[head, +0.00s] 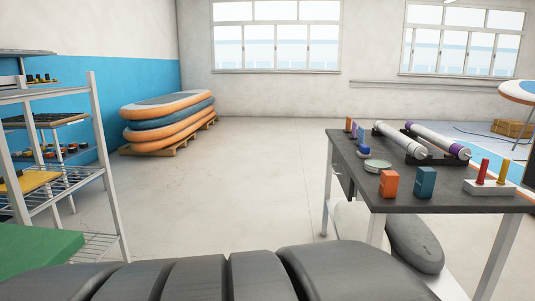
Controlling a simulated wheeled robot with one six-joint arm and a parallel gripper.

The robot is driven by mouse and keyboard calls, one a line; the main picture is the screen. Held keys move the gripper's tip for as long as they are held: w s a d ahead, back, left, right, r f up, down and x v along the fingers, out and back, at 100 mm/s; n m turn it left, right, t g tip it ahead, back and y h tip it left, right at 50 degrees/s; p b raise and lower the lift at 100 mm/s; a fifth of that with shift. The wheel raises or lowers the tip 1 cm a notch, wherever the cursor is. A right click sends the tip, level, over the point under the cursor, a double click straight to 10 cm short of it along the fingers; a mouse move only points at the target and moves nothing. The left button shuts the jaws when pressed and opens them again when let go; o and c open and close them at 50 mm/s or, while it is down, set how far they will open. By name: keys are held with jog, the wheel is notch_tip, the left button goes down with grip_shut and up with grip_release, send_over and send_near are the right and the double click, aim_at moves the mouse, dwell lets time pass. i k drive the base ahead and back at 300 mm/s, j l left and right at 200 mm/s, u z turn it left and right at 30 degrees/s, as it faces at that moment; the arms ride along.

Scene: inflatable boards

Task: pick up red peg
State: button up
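A red peg (483,170) stands upright in a white block (490,188) at the front right of a dark-topped table (445,202). A yellow-orange peg (502,171) stands just to its right in the same block. Where the red peg meets the block is too small to make out. My gripper is not in view, so how it stands to the peg cannot be seen.
Left of the pegs on the table are an orange block (389,184), a teal block (425,183) and a pale green round dish (377,166). White rollers (403,140) lie behind. A metal shelf (107,165) stands left, stacked boards (168,122) behind. The middle floor is clear.

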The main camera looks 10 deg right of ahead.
aim_at(480, 177)
jog(key=z, duration=1.7)
